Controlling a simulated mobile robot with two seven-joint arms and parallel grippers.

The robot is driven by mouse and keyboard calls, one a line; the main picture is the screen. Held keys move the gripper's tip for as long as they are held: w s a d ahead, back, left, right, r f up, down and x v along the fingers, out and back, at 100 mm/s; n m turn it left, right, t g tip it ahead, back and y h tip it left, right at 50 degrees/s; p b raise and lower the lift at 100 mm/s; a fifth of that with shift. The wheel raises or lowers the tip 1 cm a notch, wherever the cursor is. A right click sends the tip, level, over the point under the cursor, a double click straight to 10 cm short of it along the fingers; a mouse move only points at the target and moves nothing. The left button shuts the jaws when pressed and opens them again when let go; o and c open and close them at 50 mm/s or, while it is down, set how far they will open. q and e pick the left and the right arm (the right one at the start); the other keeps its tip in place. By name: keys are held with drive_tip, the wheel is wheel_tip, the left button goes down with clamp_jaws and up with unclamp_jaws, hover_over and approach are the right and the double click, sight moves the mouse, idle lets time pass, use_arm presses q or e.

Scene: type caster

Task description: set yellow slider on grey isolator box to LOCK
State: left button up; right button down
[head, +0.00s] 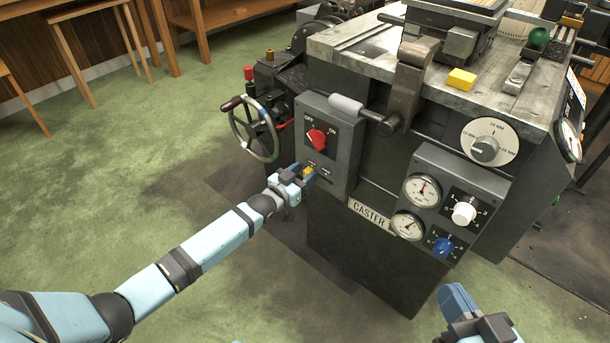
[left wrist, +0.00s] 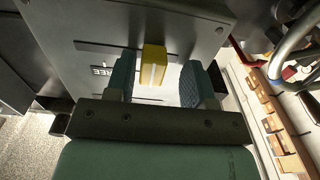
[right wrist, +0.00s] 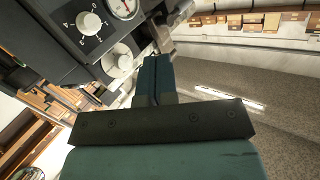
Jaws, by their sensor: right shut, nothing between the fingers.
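The grey isolator box (head: 345,165) is on the machine's front left, with a red OFF/ON knob (head: 317,138) on its face. The yellow slider (head: 308,171) is low on that face, and it also shows in the left wrist view (left wrist: 153,66). My left gripper (head: 300,176) is at the slider. In the left wrist view its fingers (left wrist: 158,84) are open on either side of the slider, with a gap on each side. A label left of the slider is partly hidden by a finger. My right gripper (head: 456,298) is shut and empty, away from the box.
A handwheel (head: 254,128) stands left of the box. A grey lever handle (head: 346,104) juts out just above it. To the right is a panel with gauges (head: 421,190), a white knob (head: 464,213) and a blue knob (head: 443,246).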

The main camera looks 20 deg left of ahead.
use_arm(q)
drive_tip(key=shift+d, duration=0.1)
use_arm(e)
drive_tip(key=shift+w+r, duration=0.1)
drive_tip(key=shift+r, duration=0.15)
use_arm(q)
drive_tip(key=shift+s+p, duration=0.3)
drive_tip(key=shift+s, duration=0.2)
drive_tip(key=p+v, duration=0.4)
drive_tip(key=v, duration=0.9)
use_arm(e)
wheel_tip(320, 180, up, 7)
drive_tip(key=t, duration=0.3)
drive_tip(key=shift+d+m, duration=0.3)
drive_tip(key=shift+m, duration=0.1)
use_arm(q)
drive_tip(key=shift+w, duration=0.1)
